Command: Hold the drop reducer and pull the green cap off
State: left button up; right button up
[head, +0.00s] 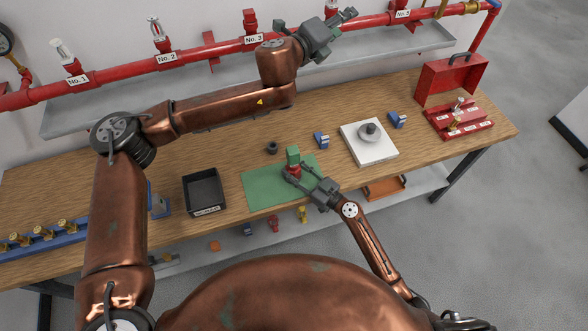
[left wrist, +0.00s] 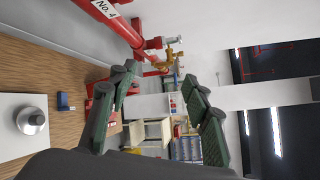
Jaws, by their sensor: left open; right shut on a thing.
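The drop reducer (head: 293,170) is a small red fitting over the green mat (head: 258,186) in the head view. The green cap (head: 293,154) sits on top of it. My right gripper (head: 291,175) is shut on the red reducer below the cap, and its fingers partly hide it. My left gripper (head: 342,15) is open and empty, high up in front of the red pipe at the back, well away from the cap. Its spread fingers also show in the left wrist view (left wrist: 163,85), with nothing between them.
The red pipe (head: 228,47) with labelled drops runs along the back above a grey trough. A black tray (head: 204,191) stands left of the mat. A dark ring (head: 272,148), blue blocks (head: 321,140) and a white plate (head: 352,157) with a grey round piece lie nearby. A red case (head: 451,80) stands right.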

pick_arm(q)
jog(key=w+a+f+n+g+y, duration=0.1)
jog(key=w+a+f+n+y, duration=0.15)
jog(key=f+n, duration=0.4)
jog(key=n+g+y, duration=0.8)
jog(key=n+g, duration=0.2)
jog(key=g, duration=0.2)
send_over(293, 149)
notch_tip(293, 149, down, 23)
jog(key=shift+s+r, duration=0.1)
jog(key=shift+r, duration=0.1)
jog(key=shift+f, duration=3.4)
jog(key=shift+c, duration=0.7)
grip_shut()
